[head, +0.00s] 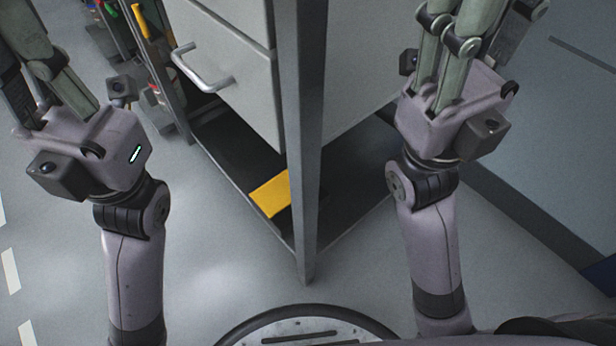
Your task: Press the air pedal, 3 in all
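A flat yellow piece (270,194) lies on the dark lower shelf of a workbench, partly behind a grey post. It may be the air pedal, but I cannot tell from this view. My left gripper (45,60) is at the upper left and my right gripper (458,45) is at the upper right. Both point away from me, and their fingertips run out of the top of the picture, so I cannot see whether they are open or hold anything. Neither gripper appears to touch the yellow piece.
The grey post (304,130) stands between my arms at the bench corner. A drawer unit (235,60) with a metal handle (200,75) is above the shelf. Grey floor (220,270) is free at left. Coloured items (140,20) stand at the upper left.

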